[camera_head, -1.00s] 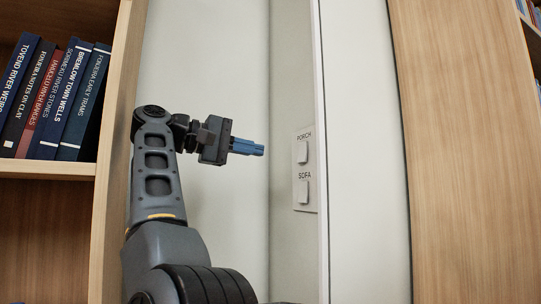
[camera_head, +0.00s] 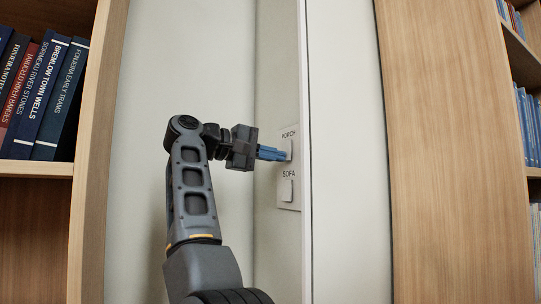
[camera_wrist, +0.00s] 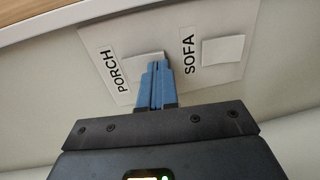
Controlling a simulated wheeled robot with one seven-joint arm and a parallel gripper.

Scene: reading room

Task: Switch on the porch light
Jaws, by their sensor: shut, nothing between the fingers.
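A pale switch plate (camera_head: 288,199) is on the wall, with two rocker switches one above the other. The upper one, the porch switch (camera_head: 289,149), is labelled PORCH. The lower one, the sofa switch (camera_head: 287,189), is labelled SOFA. My gripper (camera_head: 284,155) is shut and empty, its blue fingertips at the porch switch. In the wrist view, the fingertips (camera_wrist: 158,66) overlap the edge of the porch switch (camera_wrist: 143,60), and the sofa switch (camera_wrist: 222,51) is clear to the right. I cannot tell whether the tips touch or press the switch.
A wooden bookshelf (camera_head: 88,200) with several books stands on the left. A wide wooden panel (camera_head: 450,150) and another shelf with books (camera_head: 528,120) are on the right. A pale wall edge (camera_head: 305,150) stands just right of the switch plate.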

